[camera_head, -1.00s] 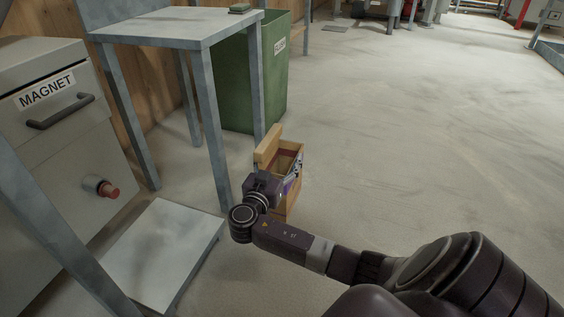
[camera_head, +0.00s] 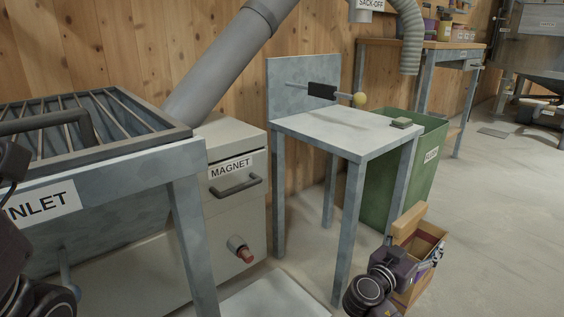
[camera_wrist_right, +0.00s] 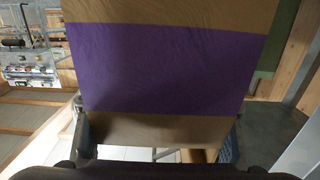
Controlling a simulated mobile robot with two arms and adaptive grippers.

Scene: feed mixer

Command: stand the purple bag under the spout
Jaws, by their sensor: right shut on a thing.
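The purple bag (camera_wrist_right: 160,70), tan with a broad purple band, fills the middle of the right wrist view between the fingers of my right gripper. In the head view my right gripper (camera_head: 420,262) is low at the right, shut on the bag. A tan, open-topped shape (camera_head: 428,243) there appears to be this bag, roughly upright; my gripper and wrist hide part of it, and its base against the floor is unclear. The SACK-OFF spout (camera_head: 366,5) shows at the top, well away from the bag. Only dark parts of my left arm show at the left edge.
A grey metal table (camera_head: 340,132) with a ball-ended lever stands beside my right gripper. A green bin (camera_head: 425,165) is behind it. The MAGNET cabinet (camera_head: 235,200) and INLET grate (camera_head: 70,120) are left. A bench (camera_head: 430,44) is behind. Open floor (camera_head: 510,200) lies right.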

